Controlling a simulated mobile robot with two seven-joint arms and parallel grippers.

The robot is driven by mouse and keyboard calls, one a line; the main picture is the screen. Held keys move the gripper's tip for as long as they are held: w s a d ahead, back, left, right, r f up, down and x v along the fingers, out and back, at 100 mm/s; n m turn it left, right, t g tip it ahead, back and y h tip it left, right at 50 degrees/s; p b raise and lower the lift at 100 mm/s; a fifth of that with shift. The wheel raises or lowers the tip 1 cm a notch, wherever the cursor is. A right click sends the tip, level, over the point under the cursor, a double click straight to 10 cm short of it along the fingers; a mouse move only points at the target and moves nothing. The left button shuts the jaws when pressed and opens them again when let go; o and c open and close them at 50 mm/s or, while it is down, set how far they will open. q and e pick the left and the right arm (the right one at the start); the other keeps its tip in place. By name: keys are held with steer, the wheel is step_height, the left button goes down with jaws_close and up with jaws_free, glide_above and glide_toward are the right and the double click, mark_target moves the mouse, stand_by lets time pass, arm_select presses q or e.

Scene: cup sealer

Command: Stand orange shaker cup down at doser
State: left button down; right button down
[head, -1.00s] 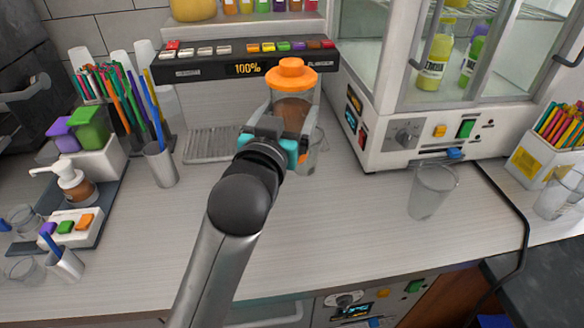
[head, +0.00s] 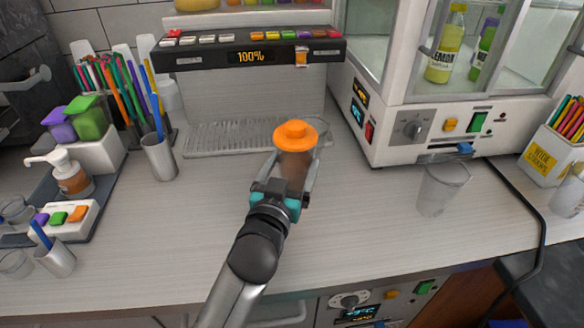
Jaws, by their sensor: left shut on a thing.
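The orange shaker cup (head: 295,136) has an orange lid and a clear body with brown contents. My left gripper (head: 287,180) is shut on its body, which the fingers partly hide. The cup looks upright, in front of the right end of the doser's drip tray. I cannot tell whether its base touches the counter. The doser (head: 250,57) is at the back, a dark panel with coloured buttons and a display reading 100%, above a ribbed drip tray (head: 220,138). My right gripper does not show.
A clear cup stands behind the shaker cup, at the tray's right end. A white heated cabinet (head: 440,126) is to the right, with an empty clear cup (head: 440,188) in front. A straw cup (head: 158,156) is left of the tray. The middle counter is clear.

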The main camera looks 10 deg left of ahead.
arm_select(q)
jaws_free()
steer(key=shift+f, duration=0.1)
steer(key=shift+r, duration=0.25)
steer(key=shift+s+f, duration=0.1)
steer(key=shift+s, duration=0.25)
steer(key=s+a, duration=0.1)
steer(key=s, duration=1)
steer(key=shift+s+r, duration=0.15)
steer(key=shift+r, duration=0.1)
